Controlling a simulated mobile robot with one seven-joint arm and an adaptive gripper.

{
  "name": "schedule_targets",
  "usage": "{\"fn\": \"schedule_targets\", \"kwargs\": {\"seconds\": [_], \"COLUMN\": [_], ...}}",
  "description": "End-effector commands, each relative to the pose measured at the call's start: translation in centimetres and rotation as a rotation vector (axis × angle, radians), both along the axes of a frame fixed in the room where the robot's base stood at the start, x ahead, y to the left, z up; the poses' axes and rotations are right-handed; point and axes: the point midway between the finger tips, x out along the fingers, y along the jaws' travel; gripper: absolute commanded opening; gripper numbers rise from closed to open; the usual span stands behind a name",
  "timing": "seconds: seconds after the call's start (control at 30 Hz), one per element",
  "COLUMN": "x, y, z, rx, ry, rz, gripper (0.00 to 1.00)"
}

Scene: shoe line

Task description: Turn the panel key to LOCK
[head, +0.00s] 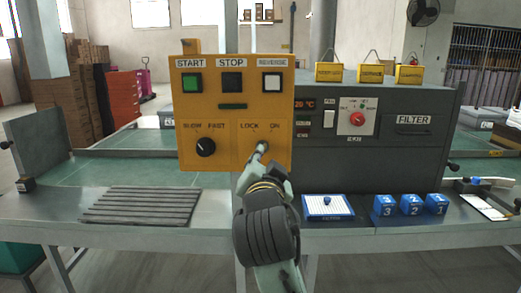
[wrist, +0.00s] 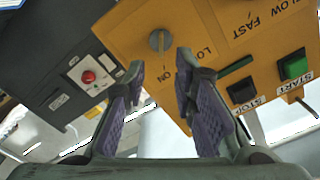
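The yellow control panel (head: 222,115) stands upright above the table. Its key switch is at the lower right, under the LOCK and ON labels. In the head view my gripper (head: 261,152) is in front of the switch and hides most of it. In the wrist view the grey key (wrist: 160,41) shows just beyond the fingertips, roughly midway between them. My gripper (wrist: 160,60) is open, with one finger to each side and clear space between. Which label the key points at I cannot tell for sure.
The panel also carries a black speed knob (head: 206,147), a green START button (head: 192,83), a black STOP button (head: 232,82) and a white button (head: 272,82). A grey machine (head: 380,160) with a red knob (head: 358,119) stands close on the right.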

Motion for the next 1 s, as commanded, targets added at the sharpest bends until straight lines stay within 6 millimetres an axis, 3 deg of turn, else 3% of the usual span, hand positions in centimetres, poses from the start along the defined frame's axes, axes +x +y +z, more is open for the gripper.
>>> {"fn": "schedule_targets", "kwargs": {"seconds": [0.2, 0.4, 0.8, 1.0], "x": [4.3, 6.8, 7.6, 7.6], "y": [-0.1, 0.0, 0.1, 0.1], "z": [0.1, 0.2, 0.1, 0.1], "rx": [0.0, -0.002, -0.002, -0.002], "ry": [0.003, -0.001, -0.003, -0.003], "rz": [-0.002, 0.0, 0.002, 0.002], "gripper": [0.25, 0.25, 0.25, 0.12]}}
